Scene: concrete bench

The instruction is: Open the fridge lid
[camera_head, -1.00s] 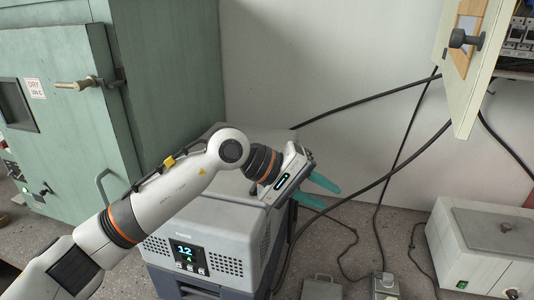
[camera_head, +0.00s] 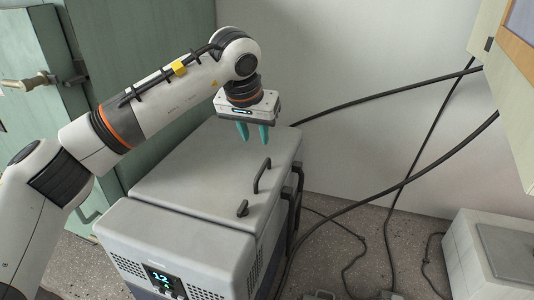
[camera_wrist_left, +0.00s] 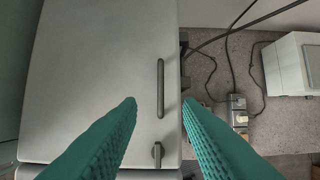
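The fridge (camera_head: 150,232) is a grey box with a lit display on its front. Its flat lid (camera_head: 190,175) is closed. A dark bar handle (camera_head: 262,175) stands on the lid near its right edge, with a small dark latch (camera_head: 242,209) in front of it. My left gripper (camera_head: 254,141) points down above the lid, apart from the handle, with nothing between its teal fingers. In the left wrist view the fingers are spread, and the handle (camera_wrist_left: 160,88) and latch (camera_wrist_left: 157,154) show between them, below. My right gripper is not in view.
A green cabinet (camera_head: 140,80) stands behind and left of the fridge. Black cables (camera_head: 400,185) hang along the wall at the right. A white box (camera_head: 470,245) stands on the floor at right. An open panel door (camera_head: 510,110) hangs at upper right.

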